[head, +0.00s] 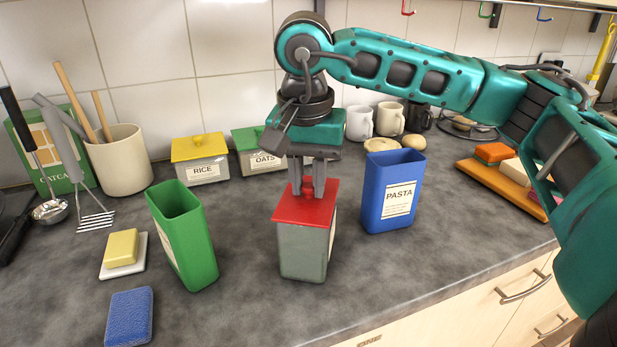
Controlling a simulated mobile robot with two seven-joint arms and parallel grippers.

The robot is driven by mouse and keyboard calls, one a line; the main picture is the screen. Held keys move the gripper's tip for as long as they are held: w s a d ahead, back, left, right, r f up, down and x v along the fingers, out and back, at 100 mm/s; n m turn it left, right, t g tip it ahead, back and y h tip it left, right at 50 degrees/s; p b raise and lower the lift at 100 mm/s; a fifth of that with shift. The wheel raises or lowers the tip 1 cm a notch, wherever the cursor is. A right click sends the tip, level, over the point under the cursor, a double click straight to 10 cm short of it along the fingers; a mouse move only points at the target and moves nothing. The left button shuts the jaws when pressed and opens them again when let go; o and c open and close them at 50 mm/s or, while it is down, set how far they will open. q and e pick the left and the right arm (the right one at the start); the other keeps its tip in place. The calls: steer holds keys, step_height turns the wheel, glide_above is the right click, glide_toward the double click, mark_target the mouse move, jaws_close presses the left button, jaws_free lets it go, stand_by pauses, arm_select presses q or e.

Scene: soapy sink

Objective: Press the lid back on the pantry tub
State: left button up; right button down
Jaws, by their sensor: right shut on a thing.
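A grey pantry tub (303,252) stands upright on the counter, near its front edge. A red lid (304,209) sits over the tub's top; I cannot tell whether it is fully seated. My right gripper (307,190) points down from above and is shut on the red lid's knob. Most of the knob is hidden between the fingers. The tub's label is mostly turned away at its right side. My left gripper is not in view.
An open green tub (185,235) stands to the left and an open blue PASTA tub (391,192) to the right. Yellow-lidded RICE (200,160) and green-lidded OATS (258,152) tubs stand behind. A blue sponge (130,317) lies front left. A utensil crock (120,160) stands back left.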

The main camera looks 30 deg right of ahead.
steer(key=c, duration=0.9)
jaws_free()
steer(key=shift+o, duration=0.6)
steer(key=o, duration=0.4)
steer(key=shift+c, duration=0.2)
steer(key=shift+r, duration=0.1)
steer(key=shift+r+p, duration=2.45)
steer(key=shift+r, duration=1)
steer(key=shift+c, duration=0.2)
